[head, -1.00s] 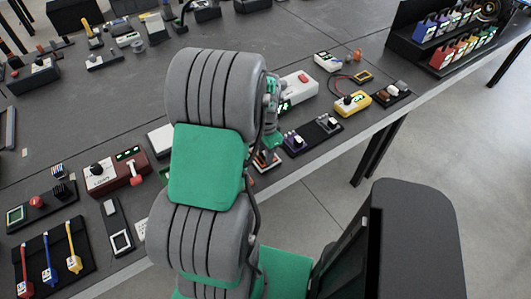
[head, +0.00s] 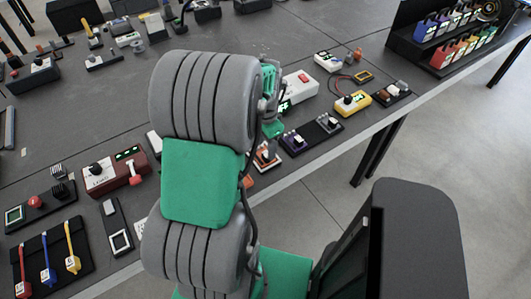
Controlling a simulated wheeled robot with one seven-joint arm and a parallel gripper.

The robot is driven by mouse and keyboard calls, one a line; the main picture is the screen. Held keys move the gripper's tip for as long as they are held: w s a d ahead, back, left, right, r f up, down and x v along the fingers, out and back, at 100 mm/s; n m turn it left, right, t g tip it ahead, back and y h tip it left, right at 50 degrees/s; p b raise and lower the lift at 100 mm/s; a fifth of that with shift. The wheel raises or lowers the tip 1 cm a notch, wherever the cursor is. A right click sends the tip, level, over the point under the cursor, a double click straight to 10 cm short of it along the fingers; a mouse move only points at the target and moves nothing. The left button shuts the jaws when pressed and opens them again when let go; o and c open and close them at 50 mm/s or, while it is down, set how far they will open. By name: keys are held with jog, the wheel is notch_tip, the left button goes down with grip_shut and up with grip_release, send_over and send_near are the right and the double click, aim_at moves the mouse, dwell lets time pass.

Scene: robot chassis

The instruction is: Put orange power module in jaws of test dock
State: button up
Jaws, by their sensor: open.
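My gripper (head: 271,128) shows only in part beyond my large grey and green arm, above the front edge of the bench. It is open, and I see nothing held in it. A small orange and white device (head: 266,158) sits on the bench just below it. Another small orange-red piece (head: 248,182) shows at the edge of my arm. I cannot tell which of these is the orange power module. The test dock is not clearly identifiable; my arm hides part of the bench.
A black base with knobs (head: 311,135) and a yellow meter (head: 352,103) lie to the right of my gripper. A white box with a red button (head: 298,86) is behind it. A maroon box (head: 115,175) stands left. A black rack (head: 455,40) holds coloured modules.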

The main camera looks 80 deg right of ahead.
aim_at(266, 154)
jog(key=shift+r, duration=1.6)
